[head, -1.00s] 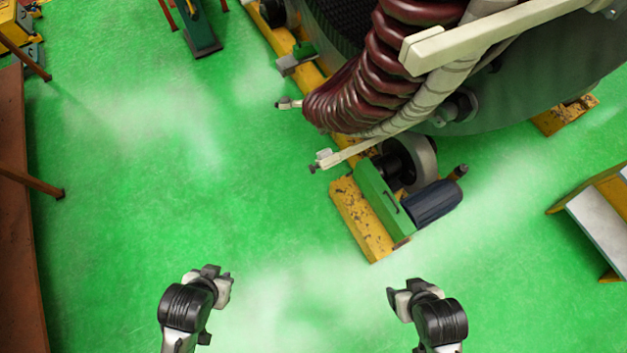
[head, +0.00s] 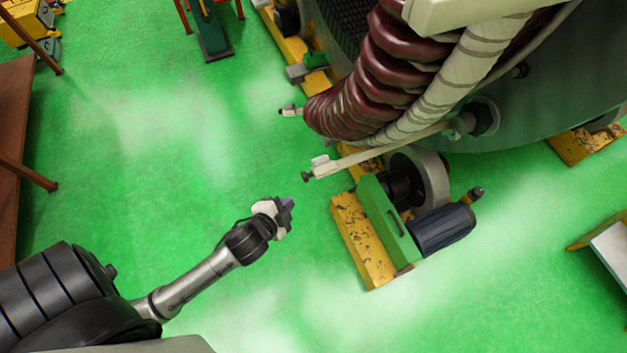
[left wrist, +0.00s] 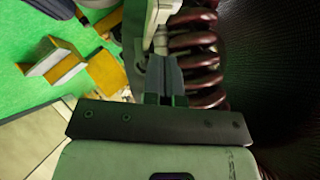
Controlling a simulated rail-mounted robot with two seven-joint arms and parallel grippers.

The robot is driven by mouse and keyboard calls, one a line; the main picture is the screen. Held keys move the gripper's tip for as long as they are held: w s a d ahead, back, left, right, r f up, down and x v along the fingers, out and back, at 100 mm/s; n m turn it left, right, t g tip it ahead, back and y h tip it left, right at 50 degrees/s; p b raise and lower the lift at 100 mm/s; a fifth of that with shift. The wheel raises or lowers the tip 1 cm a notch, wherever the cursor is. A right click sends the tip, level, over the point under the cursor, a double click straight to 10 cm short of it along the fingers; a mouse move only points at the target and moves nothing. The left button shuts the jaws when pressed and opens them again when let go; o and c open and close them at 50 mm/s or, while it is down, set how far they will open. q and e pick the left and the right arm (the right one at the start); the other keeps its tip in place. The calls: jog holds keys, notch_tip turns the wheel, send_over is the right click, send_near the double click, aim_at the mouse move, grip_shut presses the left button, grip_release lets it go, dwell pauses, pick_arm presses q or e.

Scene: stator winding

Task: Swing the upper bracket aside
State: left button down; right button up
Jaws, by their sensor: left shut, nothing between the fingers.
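The upper bracket (head: 470,12) is a thick off-white bar at the top of the head view, above the dark red coils; the frame's top edge cuts it off. A lower, thinner off-white bracket (head: 385,149) runs beneath the coils and ends in a small dark knob. My left gripper (head: 291,203) is shut and empty, apart from both brackets, below and left of the lower bracket's knob end. In the left wrist view, its fingers (left wrist: 164,88) point toward an off-white bracket part (left wrist: 162,22) beside the coils; I cannot tell which bracket that is. My right gripper is out of view.
The dark red coils (head: 378,85) hang from the big round stator (head: 560,90). A yellow base with a green block (head: 385,215) and a dark blue motor (head: 442,228) stands right of my left gripper. The green floor (head: 150,170) to its left is clear.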

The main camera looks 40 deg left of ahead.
pick_arm(q)
send_near(307, 177)
jog(key=w+d, duration=0.2)
jog(key=w, duration=0.2)
jog(key=shift+m, duration=0.3)
jog(key=shift+w+a+f+b, duration=0.35)
jog(key=shift+w+a+f, duration=0.1)
jog(key=shift+a+f, duration=0.3)
jog(key=shift+w+a+f+b, duration=0.4)
jog(key=shift+a+f, duration=0.2)
jog(key=shift+f, duration=0.25)
